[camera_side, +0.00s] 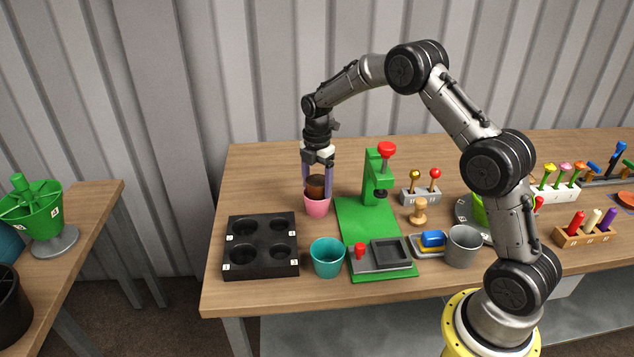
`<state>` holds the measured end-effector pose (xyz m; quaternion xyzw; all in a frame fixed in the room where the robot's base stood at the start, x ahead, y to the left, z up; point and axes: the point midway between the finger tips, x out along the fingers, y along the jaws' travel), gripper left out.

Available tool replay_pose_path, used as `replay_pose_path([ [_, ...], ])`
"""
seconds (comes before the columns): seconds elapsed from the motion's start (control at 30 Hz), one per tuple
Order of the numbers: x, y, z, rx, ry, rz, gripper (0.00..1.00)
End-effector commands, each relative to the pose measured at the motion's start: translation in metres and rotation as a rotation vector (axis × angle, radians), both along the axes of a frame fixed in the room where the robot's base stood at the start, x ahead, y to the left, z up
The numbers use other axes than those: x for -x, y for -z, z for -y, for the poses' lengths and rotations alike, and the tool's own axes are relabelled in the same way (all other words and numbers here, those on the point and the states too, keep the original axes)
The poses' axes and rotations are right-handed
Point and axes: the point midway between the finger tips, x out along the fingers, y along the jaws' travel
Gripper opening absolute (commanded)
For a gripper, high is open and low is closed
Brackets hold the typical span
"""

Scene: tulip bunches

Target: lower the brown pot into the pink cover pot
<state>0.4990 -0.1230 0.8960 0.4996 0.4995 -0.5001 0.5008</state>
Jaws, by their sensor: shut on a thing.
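The brown pot (316,184) is between the fingers of my gripper (316,188), which points straight down and is shut on it. The pink cover pot (317,207) stands upright on the table directly below. The brown pot's lower part is hidden by the pink pot's near wall or rim, so it appears at or partly inside the mouth. How deep it sits cannot be told from this view. The fingertips are close to the pink rim on both sides.
A black tray (232,259) with round wells stands at front left, and a teal pot (327,258) in front. A green press (375,178) with a red knob stands close on the right. A grey cup (463,247) is further right. The table behind the pink pot is clear.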

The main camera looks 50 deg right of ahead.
Motion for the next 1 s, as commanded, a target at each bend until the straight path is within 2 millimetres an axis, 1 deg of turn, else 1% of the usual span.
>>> replay_pose_path([
  [0.47,0.000,-0.004,0.000,0.000,0.000,0.001,0.16],
  [0.5,0.000,-0.004,0.000,0.000,0.000,0.001,0.83],
  [0.6,0.000,-0.004,0.000,0.000,0.000,0.001,1.00],
  [0.87,0.000,-0.004,0.000,0.000,0.000,0.000,1.00],
  [1.0,-0.001,-0.016,0.000,0.001,0.000,0.003,1.00],
])
